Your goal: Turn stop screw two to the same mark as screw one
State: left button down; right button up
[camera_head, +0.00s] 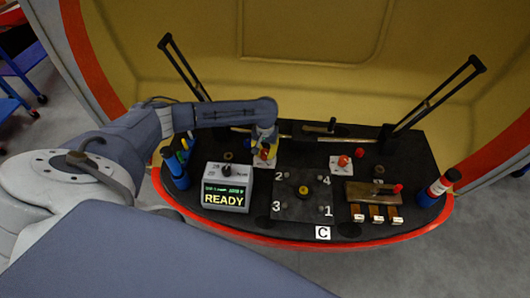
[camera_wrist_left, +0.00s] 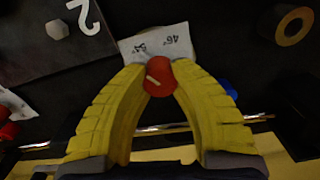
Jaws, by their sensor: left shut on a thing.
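My left gripper (camera_head: 265,148) points down at the back left of the black console. In the left wrist view its two yellow fingers close around a red screw knob (camera_wrist_left: 158,76) with a pale mark line on top. A white card (camera_wrist_left: 158,42) with printed degree figures, one reading about 46°, lies beneath the knob, partly covered by fingers. In the head view another red screw knob (camera_head: 343,160) stands on its own white card (camera_head: 341,168) to the right. Its mark is too small to read. I cannot tell which knob is numbered one or two. My right gripper is not in view.
A square plate (camera_head: 288,212) with numbered bolts and a yellow centre knob is in front. A READY display box (camera_head: 226,187) stands left of it. A brass block (camera_head: 366,191) with a red handle is at right. Blue cylinders (camera_head: 174,167) and tall black bars (camera_head: 181,62) flank the console.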

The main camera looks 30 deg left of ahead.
aim_at(265, 152)
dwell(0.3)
pick_arm(q)
jog(key=c, duration=1)
grip_release()
jog(key=shift+o, duration=0.2)
jog(key=shift+r, duration=0.1)
notch_tip(265, 152, up, 12)
